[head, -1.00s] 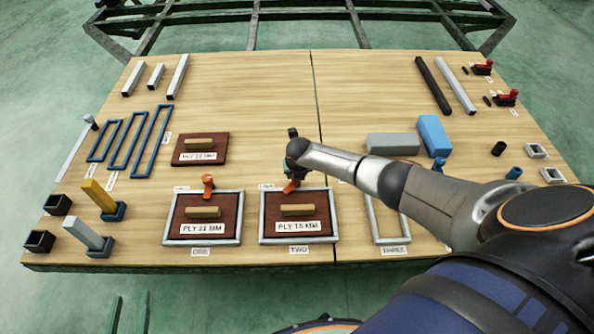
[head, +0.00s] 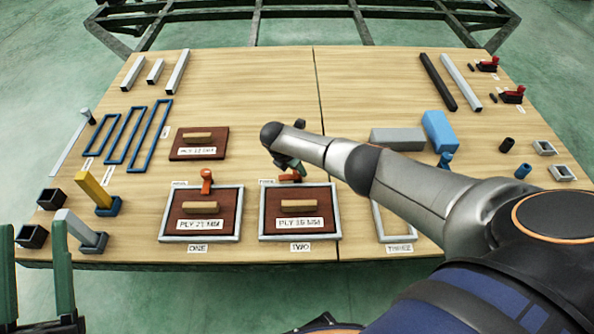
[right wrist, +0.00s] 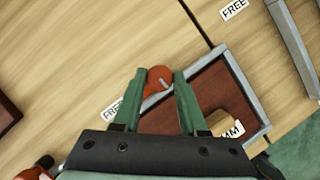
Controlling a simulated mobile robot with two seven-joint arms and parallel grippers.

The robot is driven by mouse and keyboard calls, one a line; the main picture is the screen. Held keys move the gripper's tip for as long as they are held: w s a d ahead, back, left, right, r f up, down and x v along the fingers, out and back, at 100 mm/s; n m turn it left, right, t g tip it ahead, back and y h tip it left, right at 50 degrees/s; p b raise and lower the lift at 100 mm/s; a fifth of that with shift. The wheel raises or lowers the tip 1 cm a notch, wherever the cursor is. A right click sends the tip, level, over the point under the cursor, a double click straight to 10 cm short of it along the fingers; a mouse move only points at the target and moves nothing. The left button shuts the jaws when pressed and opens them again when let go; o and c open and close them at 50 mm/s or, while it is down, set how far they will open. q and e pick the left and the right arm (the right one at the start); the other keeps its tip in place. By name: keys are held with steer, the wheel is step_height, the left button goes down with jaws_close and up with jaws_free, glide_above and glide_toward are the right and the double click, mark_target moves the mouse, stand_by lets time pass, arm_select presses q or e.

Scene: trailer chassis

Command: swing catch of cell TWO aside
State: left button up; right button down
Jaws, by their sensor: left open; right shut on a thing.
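Cell TWO is a grey frame (head: 338,222) holding a brown ply panel (head: 318,204) with a wooden handle. Its orange catch (head: 290,178) lies sideways along the frame's far edge, partly hidden by my right gripper (head: 291,166). In the right wrist view, my right gripper (right wrist: 160,77) is shut on the orange catch (right wrist: 158,75), its two green fingers on either side of it. My left gripper (head: 42,255) is open and empty at the lower left of the head view, off the table's near left corner.
Cell ONE (head: 163,222), with its own orange catch (head: 206,180), lies to the left. The empty frame of cell THREE (head: 378,222) lies to the right under my right arm. Grey and blue blocks (head: 438,131) stand beyond it. The table's middle back is clear.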

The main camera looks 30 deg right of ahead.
arm_select(q)
steer(key=shift+s+d+r+m+h, duration=0.1)
steer(key=shift+s+r+m+h, duration=0.45)
steer(key=shift+r+h, duration=0.2)
steer(key=shift+s+d+r+m+h, duration=0.1)
steer(key=shift+s+r+m+h, duration=0.45)
steer(key=shift+r+h, duration=0.15)
arm_select(e)
steer(key=shift+m, duration=0.5)
steer(key=shift+f, duration=0.1)
arm_select(q)
steer(key=shift+t+y, duration=0.25)
steer(key=shift+t, duration=0.05)
arm_select(e)
steer(key=shift+c, duration=2.2)
jaws_free()
arm_select(q)
steer(key=shift+w, duration=0.1)
arm_select(e)
steer(key=shift+r, duration=0.2)
